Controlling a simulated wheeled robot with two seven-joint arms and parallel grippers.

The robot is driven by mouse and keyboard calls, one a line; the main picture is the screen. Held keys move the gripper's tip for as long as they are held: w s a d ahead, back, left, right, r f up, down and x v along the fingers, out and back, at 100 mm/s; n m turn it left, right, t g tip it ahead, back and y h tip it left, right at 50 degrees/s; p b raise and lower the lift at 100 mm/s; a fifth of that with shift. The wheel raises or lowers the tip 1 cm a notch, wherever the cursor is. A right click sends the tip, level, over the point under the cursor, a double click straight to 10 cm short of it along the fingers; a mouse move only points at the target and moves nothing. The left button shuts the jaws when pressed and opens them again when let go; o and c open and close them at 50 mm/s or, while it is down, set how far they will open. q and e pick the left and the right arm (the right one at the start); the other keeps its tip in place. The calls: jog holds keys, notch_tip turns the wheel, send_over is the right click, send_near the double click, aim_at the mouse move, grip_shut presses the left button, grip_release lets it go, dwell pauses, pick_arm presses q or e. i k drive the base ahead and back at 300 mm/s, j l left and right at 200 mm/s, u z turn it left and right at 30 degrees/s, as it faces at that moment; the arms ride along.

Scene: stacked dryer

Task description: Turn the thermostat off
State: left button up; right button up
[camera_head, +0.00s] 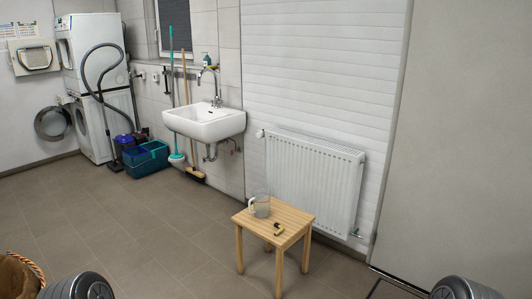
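The white radiator (312,185) hangs on the wall right of the sink. A small white knob (261,133), which looks like its thermostat, sticks out at the radiator's upper left corner. It is too small to read its setting. Rounded dark parts of my two arms show at the bottom left and bottom right edges. Neither gripper shows, and both arm parts are far from the knob.
A wooden stool (290,218) stands before the radiator, bearing a clear jug (262,206) and a small yellow-black item (278,229). The tiled floor (130,220) is open at left.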

aim_at(260, 135)
jog(key=i+l, duration=0.1)
jog(key=i, duration=0.7)
jog(key=i+u, duration=0.1)
jog(key=i, duration=0.7)
jog(key=i+l, duration=0.2)
jog(key=i, duration=0.6)
jog(key=j+z, duration=0.1)
jog(key=z, duration=0.3)
jog(key=i+j+z, duration=0.1)
jog(key=z, duration=0.3)
jog(key=i+j+z, duration=0.15)
jog(key=j+z, duration=0.3)
jog(key=j, duration=0.4)
jog(key=j+z, duration=0.5)
jog(key=j, duration=0.35)
jog(key=j+z, duration=0.1)
jog(key=j, duration=1.2)
jog(key=k+j, duration=0.15)
jog(key=j, duration=1.2)
jog(key=i+z, duration=0.05)
